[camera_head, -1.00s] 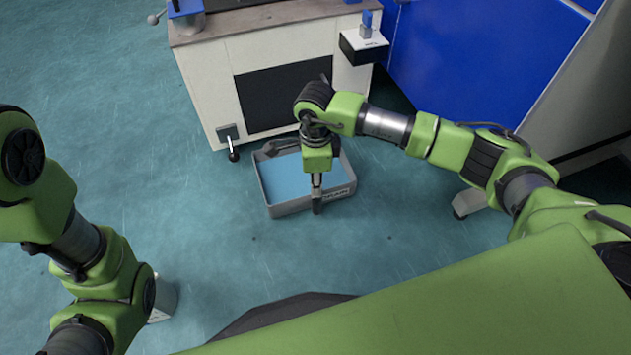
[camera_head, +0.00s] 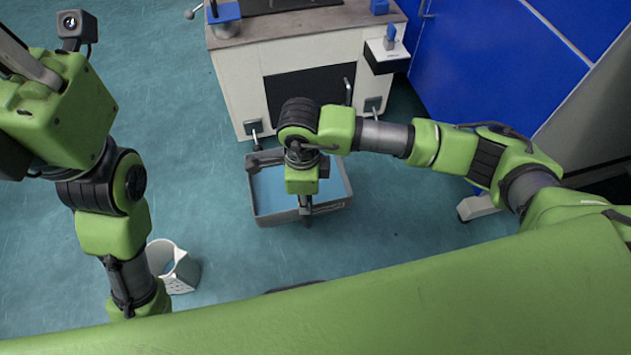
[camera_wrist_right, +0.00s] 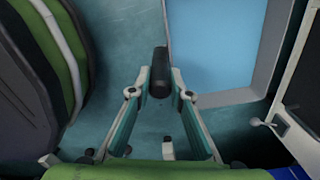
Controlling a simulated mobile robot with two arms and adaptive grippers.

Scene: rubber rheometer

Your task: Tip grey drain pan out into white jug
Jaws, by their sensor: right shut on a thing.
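The grey drain pan (camera_head: 270,219) holds blue liquid and looks about level in front of the white cabinet. I cannot tell whether it touches the floor. My right gripper (camera_wrist_right: 160,88) is shut on the pan's dark handle (camera_wrist_right: 160,64) at its near side. In the head view the right wrist hides part of the pan. The pan's liquid (camera_wrist_right: 212,42) fills the right of the wrist view. The white jug (camera_head: 183,276) stands on the floor at lower left, partly behind my left arm. My left gripper's fingers are outside the head view, past the left edge.
The white cabinet (camera_head: 249,97) with a dark front panel (camera_head: 300,93) stands just behind the pan. A blue wall or panel (camera_head: 480,60) is at the right. The teal floor (camera_head: 200,190) between pan and jug is clear.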

